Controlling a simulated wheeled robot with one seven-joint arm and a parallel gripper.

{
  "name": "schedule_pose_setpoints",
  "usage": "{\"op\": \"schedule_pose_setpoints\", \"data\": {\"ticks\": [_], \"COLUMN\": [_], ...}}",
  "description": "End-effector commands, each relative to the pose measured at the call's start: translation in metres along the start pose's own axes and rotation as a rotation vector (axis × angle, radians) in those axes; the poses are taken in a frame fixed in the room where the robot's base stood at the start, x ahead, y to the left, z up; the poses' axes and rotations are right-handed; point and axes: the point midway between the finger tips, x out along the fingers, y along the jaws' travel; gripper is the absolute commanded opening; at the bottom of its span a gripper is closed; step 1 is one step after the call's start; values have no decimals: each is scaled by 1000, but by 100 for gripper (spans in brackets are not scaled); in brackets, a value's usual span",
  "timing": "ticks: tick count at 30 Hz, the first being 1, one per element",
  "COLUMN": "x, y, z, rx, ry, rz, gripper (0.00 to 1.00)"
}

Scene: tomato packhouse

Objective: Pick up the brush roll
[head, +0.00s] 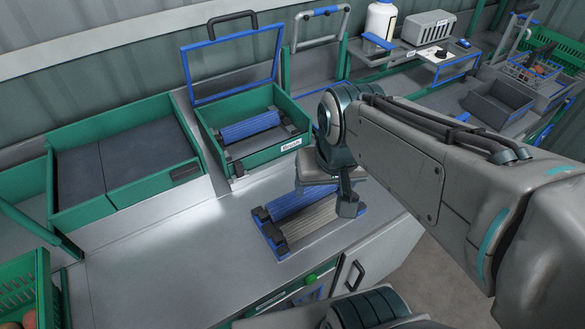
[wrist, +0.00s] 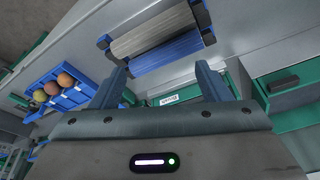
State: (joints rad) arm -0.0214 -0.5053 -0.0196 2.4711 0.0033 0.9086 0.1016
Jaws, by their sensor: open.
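Two brush rolls lie side by side in a dark-ended holder on the grey counter: a blue roll (head: 293,201) and a grey roll (head: 309,222). In the wrist view, the blue roll (wrist: 168,52) is nearer my fingers and the grey roll (wrist: 153,31) lies beyond it. Another blue roll (head: 250,127) lies in a green bin with a raised, blue-framed lid. My gripper (wrist: 162,68) is open and empty, its fingers spread beside the blue roll on the counter. My arm and gripper partly hide the holder's right end in the head view.
The green bin (head: 265,151) stands behind the holder. A wide green tray (head: 125,200) with dark panels is at left. The counter (head: 165,268) left of the holder is bare. A blue rack (wrist: 72,98) with round fruit shows in the wrist view.

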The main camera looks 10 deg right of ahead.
Motion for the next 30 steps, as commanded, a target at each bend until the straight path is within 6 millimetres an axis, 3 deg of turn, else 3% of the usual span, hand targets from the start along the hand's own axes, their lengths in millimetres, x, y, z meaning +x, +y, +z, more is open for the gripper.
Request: {"op": "schedule_pose_setpoints", "data": {"ticks": [9, 16, 23, 30], "x": [43, 79, 98, 140], "y": [-4, -5, -6, -4], "z": [-66, -103, -114, -102], "rx": [616, 996, 1144, 1153], "ry": [-154, -206, -213, -216], "rz": [38, 138, 189, 194], "gripper": [70, 70, 70, 70]}}
